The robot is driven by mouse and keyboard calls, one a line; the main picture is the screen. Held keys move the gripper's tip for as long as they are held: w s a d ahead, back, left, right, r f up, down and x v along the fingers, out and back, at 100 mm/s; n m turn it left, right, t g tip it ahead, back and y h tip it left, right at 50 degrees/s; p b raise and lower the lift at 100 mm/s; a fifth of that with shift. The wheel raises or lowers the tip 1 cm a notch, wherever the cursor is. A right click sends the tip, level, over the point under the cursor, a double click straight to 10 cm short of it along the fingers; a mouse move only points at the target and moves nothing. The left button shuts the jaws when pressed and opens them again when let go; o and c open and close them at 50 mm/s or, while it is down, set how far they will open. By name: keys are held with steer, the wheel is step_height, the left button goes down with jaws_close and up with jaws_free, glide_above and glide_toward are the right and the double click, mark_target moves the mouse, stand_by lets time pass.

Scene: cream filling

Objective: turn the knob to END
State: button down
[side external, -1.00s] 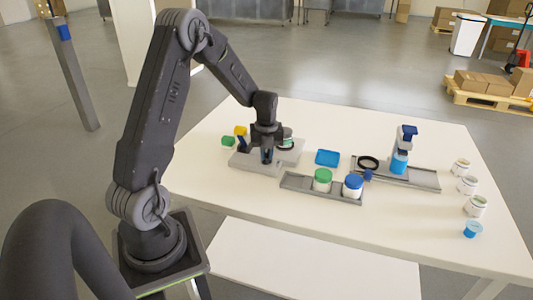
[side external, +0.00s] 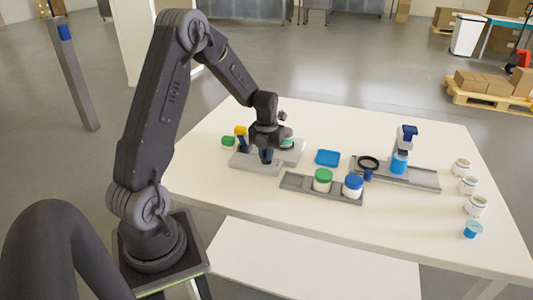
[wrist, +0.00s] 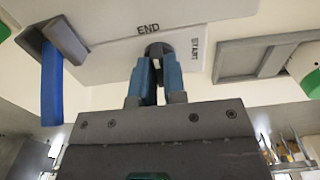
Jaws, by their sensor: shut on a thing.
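The dark round knob (wrist: 158,48) sits on a light grey base plate (wrist: 108,62) in the wrist view. The printed word END is just beyond the knob, and the word START is to its right. My gripper (wrist: 157,63) is shut on the knob, with one blue finger on each side. I cannot tell exactly which mark the knob points to. In the side view my gripper (side external: 267,156) is down at the grey base plate (side external: 250,163), and it hides the knob.
A blue lever (wrist: 52,85) stands left of the knob. To the right are a grey tray (side external: 300,186) with green-lidded and blue-lidded jars, a blue square dish (side external: 327,158), and a grey stand (side external: 410,178) with a blue-topped dispenser (side external: 405,145). Several small cups line the table's right side.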

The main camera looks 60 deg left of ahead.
steer(key=shift+a, duration=0.1)
steer(key=c, duration=1.2)
jaws_free()
step_height(320, 180, up, 14)
steer(key=shift+f, duration=0.1)
